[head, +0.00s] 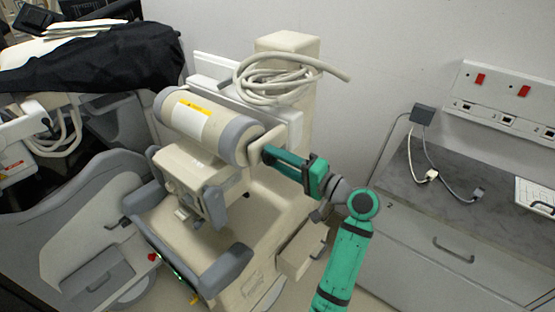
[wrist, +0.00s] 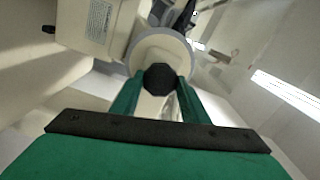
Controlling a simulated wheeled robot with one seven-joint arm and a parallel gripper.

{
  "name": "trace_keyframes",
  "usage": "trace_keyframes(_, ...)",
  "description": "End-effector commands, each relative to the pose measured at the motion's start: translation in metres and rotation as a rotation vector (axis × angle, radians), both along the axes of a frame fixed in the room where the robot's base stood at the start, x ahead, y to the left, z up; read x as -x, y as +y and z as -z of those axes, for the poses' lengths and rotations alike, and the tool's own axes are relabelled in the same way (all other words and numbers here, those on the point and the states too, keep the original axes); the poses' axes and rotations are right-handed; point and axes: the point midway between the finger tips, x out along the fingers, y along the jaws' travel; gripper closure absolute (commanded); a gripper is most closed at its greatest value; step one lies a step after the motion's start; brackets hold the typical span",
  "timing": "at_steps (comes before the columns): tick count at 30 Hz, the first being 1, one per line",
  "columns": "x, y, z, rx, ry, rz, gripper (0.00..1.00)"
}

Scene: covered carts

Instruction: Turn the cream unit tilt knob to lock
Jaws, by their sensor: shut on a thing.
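The cream unit (head: 262,205) stands in the middle of the head view, with a cream cylinder head (head: 215,128) that has grey bands and a white and yellow label. My green gripper (head: 268,152) reaches the right end of this cylinder from the right. In the wrist view a dark many-sided knob (wrist: 159,79) sits in front of the cylinder's round end. My gripper's two fingers (wrist: 157,100) are on either side of the knob and shut on it. In the head view the knob is mostly hidden by the gripper. I cannot read any lock mark.
A coiled cream hose (head: 275,80) lies on the unit's column, above my arm. A grey counter (head: 445,190) with cables and a charger stands at the right. An open drawer-like box (head: 303,248) is below my arm. A black-covered cart (head: 100,58) is at the left.

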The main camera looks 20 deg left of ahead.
Motion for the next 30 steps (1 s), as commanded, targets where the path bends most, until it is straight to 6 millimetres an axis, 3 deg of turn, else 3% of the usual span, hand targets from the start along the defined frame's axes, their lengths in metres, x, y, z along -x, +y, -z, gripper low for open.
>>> trace_keyframes(4,0.000,-0.001,0.001,-0.001,0.003,0.002,0.82)
trace_keyframes(5,0.000,-0.001,0.001,-0.001,0.003,0.002,0.52)
trace_keyframes(6,0.000,-0.001,0.001,-0.001,0.003,0.002,0.43)
trace_keyframes(7,0.000,-0.002,0.001,0.000,0.003,0.001,0.40)
trace_keyframes(19,0.002,-0.008,0.000,-0.001,0.001,0.001,0.40)
trace_keyframes(30,0.024,-0.068,0.001,0.000,0.001,0.003,0.40)
